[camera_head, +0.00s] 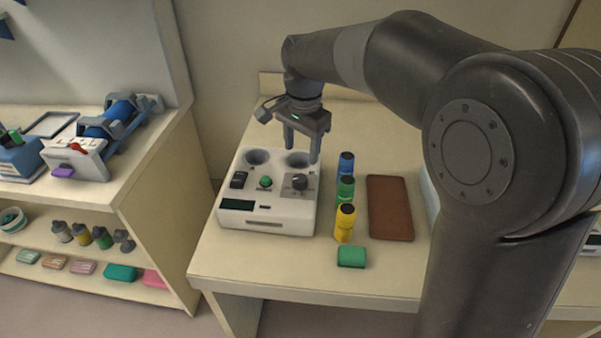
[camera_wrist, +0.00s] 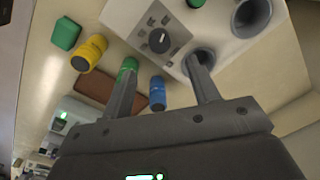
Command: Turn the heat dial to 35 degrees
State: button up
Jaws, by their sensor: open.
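A white heater unit (camera_head: 265,217) stands on the table, with two round wells at its back, a dark switch, a green button and a dark display. Its black heat dial (camera_head: 299,182) sits on a grey panel at the right; it also shows in the wrist view (camera_wrist: 159,40). The dial's scale marks are too small to read. My gripper (camera_head: 302,156) is open and empty, pointing down above the back right of the unit. In the wrist view its fingers (camera_wrist: 164,65) lie apart from the dial, with one finger in front of a well.
Blue (camera_head: 346,165), green (camera_head: 345,189) and yellow (camera_head: 344,222) bottles stand in a row close to the unit's right side. A brown mat (camera_head: 390,208) and a green block (camera_head: 351,256) lie nearby. A shelf unit (camera_head: 150,165) with equipment is at the left.

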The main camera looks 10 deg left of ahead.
aim_at(300, 178)
notch_tip(300, 178, down, 9)
jog(key=shift+w+a+r, duration=0.1)
jog(key=shift+c, duration=0.3)
jog(key=c, duration=0.9)
